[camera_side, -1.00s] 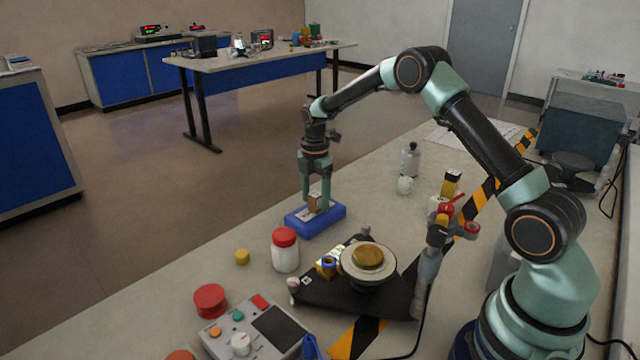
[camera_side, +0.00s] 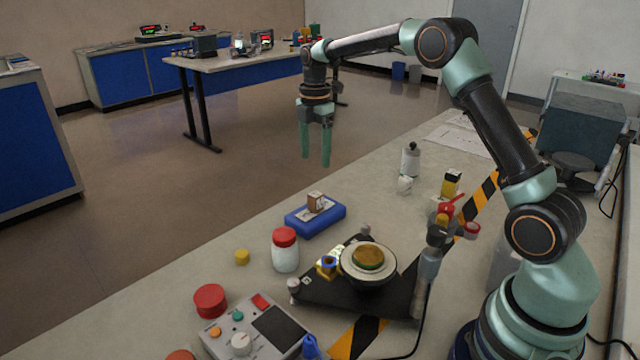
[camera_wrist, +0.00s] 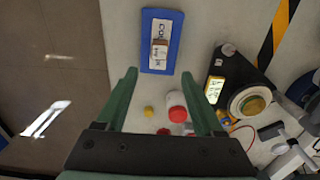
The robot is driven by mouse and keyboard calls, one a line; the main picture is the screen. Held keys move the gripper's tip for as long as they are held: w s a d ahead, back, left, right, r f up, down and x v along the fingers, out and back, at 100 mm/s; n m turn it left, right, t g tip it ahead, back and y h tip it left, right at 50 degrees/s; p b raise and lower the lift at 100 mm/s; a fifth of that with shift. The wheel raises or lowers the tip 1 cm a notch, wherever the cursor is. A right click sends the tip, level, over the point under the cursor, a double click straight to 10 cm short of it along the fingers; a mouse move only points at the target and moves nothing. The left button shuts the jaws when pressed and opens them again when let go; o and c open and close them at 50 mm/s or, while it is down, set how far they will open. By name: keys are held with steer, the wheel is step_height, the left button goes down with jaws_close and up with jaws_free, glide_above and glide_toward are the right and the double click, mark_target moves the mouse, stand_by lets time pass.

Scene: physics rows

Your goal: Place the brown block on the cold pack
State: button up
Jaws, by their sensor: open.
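The brown block (camera_side: 315,201) rests on top of the blue cold pack (camera_side: 330,218), near its middle. In the wrist view the block (camera_wrist: 158,53) lies on the cold pack (camera_wrist: 172,68), beside its printed lettering. My gripper (camera_side: 316,163) is raised above the pack, clear of the block. Its two green fingers are apart, with nothing between them, and they also show open in the wrist view (camera_wrist: 160,88).
A white jar with a red lid (camera_side: 285,250) stands in front of the pack. A yellow block (camera_side: 242,257) lies to its left. A black device with a round plate (camera_side: 350,289) stands to the right. A red knob (camera_side: 210,301) and control box (camera_side: 252,335) are nearer.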

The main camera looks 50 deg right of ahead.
steer(key=s+a+r+m+t, duration=0.3)
steer(key=s+a+r+m, duration=0.4)
steer(key=s+r+m, duration=0.3)
steer(key=s+a+f+m+t, duration=0.2)
steer(key=s+m, duration=0.5)
steer(key=s, duration=0.6)
steer(key=shift+a+f+m+t, duration=0.2)
steer(key=shift+a+m+t, duration=0.15)
steer(key=shift+a, duration=0.3)
